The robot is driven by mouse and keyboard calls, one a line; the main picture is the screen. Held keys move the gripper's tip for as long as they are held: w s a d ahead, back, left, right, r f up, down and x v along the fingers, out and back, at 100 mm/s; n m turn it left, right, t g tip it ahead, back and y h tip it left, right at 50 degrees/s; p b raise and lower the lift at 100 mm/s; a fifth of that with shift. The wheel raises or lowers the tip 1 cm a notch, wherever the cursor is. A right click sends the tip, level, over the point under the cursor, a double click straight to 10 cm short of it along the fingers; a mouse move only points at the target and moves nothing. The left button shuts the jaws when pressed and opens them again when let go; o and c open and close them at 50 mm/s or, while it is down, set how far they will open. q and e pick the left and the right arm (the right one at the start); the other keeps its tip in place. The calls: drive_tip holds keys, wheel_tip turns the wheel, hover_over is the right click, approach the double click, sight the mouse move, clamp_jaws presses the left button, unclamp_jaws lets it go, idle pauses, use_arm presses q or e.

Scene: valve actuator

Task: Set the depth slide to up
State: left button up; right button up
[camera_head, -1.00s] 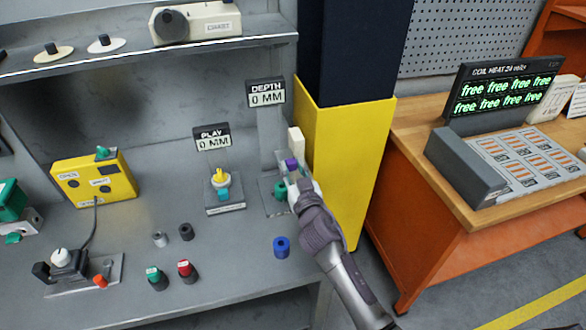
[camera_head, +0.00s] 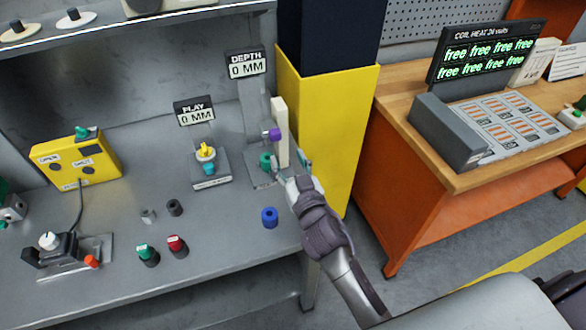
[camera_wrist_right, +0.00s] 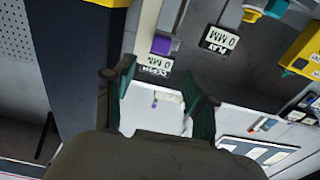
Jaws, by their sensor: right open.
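The depth slide is an upright cream bar (camera_head: 281,120) with a purple knob (camera_head: 275,134), on a grey stand at the right end of the bench. The DEPTH sign (camera_head: 247,65) above it reads 0 MM. My right gripper (camera_head: 300,167) is just right of and below the knob, apart from it. In the right wrist view my gripper (camera_wrist_right: 157,75) is open with green fingers spread, and nothing is held between them. The purple knob (camera_wrist_right: 162,44) shows beyond the fingertips there. My left gripper is not in view.
A teal part (camera_head: 265,162) sits low by the slide. The PLAY stand (camera_head: 211,180) with a yellow knob is to the left. A blue cylinder (camera_head: 270,217) stands near the front edge. A yellow pillar (camera_head: 335,130) rises close behind my right gripper.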

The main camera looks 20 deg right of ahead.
drive_tip(key=shift+s, duration=1.6)
